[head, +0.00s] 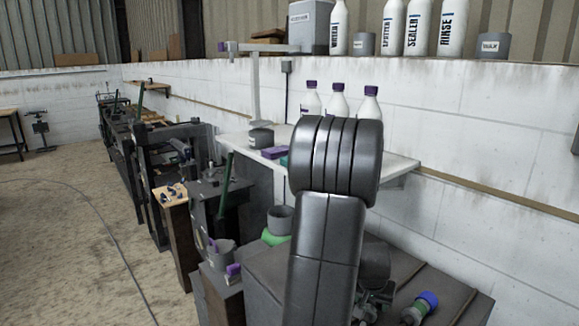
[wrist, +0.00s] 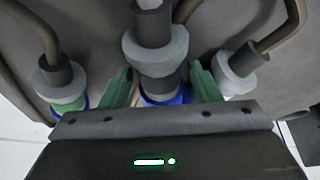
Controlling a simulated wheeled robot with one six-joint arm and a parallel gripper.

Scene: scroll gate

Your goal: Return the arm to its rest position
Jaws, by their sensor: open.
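My gripper (wrist: 160,70) shows in the wrist view with its two green fingers apart. A grey stepped fitting (wrist: 157,52) with a blue base stands between the fingers; I cannot tell whether they touch it. Two similar grey fittings flank it, one at left (wrist: 60,82) with a blue and green base and one at right (wrist: 240,70). In the head view my arm rises large in the foreground, bent over at its top. It hides much of the dark bench (head: 265,285), and the gripper's fingers cannot be made out there.
A vise-like stand (head: 215,195) and grey cups (head: 280,220) are at left. The floor (head: 60,240) farther left is mostly open, with a cable.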

